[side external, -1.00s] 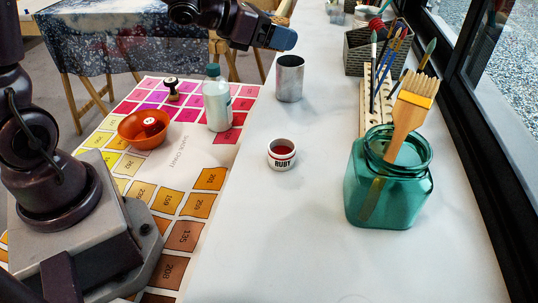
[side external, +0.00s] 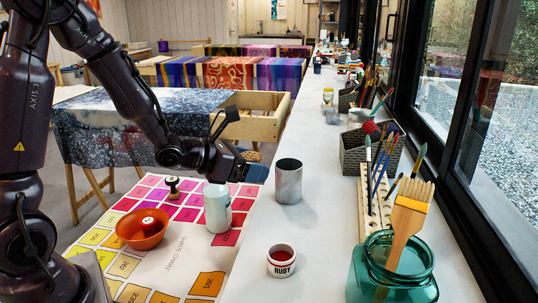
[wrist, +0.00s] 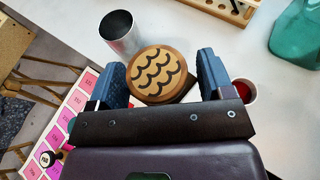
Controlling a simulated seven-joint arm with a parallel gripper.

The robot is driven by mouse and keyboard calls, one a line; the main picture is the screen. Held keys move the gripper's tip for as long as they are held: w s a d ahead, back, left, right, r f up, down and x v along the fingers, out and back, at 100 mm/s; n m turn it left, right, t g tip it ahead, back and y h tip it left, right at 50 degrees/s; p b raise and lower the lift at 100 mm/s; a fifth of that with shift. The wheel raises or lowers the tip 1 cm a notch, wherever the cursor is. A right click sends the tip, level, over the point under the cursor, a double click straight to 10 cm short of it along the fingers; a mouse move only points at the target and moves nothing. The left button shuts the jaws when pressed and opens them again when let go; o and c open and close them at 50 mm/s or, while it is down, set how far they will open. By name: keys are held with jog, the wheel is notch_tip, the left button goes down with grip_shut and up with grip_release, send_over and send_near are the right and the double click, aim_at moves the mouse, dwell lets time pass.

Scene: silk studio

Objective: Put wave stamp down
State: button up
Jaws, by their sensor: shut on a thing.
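The wave stamp (wrist: 158,76) shows in the wrist view as a round brown wooden disc with dark wave lines on its tan face. It sits between the two blue fingers of my gripper (wrist: 165,78), which is shut on it. In the side view my gripper (side external: 256,173) is left of the metal cup, above the table edge near the white bottle. The stamp cannot be made out there. The gap between stamp and table cannot be judged.
The metal cup (side external: 288,182) and the ruby pot (side external: 282,261) stand on the white table. The bottle (side external: 217,208), orange bowl (side external: 143,229) and a dark-handled stamp (side external: 172,188) are on the colour chart. A teal jar (side external: 390,272) with a brush stands right.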

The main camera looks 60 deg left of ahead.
jog(key=s+a+f, duration=0.4)
jog(key=f, duration=0.2)
jog(key=s+a+f, duration=0.3)
jog(key=f, duration=0.3)
send_over(188, 272)
jog(key=w+a, duration=0.2)
jog(key=a, duration=0.1)
jog(key=shift+h, duration=0.4)
jog(key=f, duration=0.5)
jog(key=shift+d+f, duration=0.15)
jog(key=shift+d, duration=0.1)
jog(key=shift+s+d+f+m, duration=0.15)
jog(key=shift+s+f+m, duration=0.1)
jog(key=shift+s, duration=0.15)
jog(key=shift+s+d+f+m, duration=0.15)
jog(key=shift+s+m, duration=0.1)
jog(key=shift+s, duration=0.15)
jog(key=shift+s+d+r+m+h, duration=0.25)
jog(key=shift+d+m+h, duration=0.15)
jog(key=shift+h, duration=0.1)
jog(key=shift+s+d+r+m+h, duration=0.15)
jog(key=shift+d+r+m+h, duration=0.15)
jog(key=shift+h, duration=0.2)
jog(key=shift+g, duration=0.3)
jog(key=shift+w+d+f, duration=0.1)
jog(key=shift+f, duration=1.35)
jog(key=shift+w+d+f, duration=0.1)
jog(key=shift+f, duration=1.35)
jog(key=shift+f, duration=0.6)
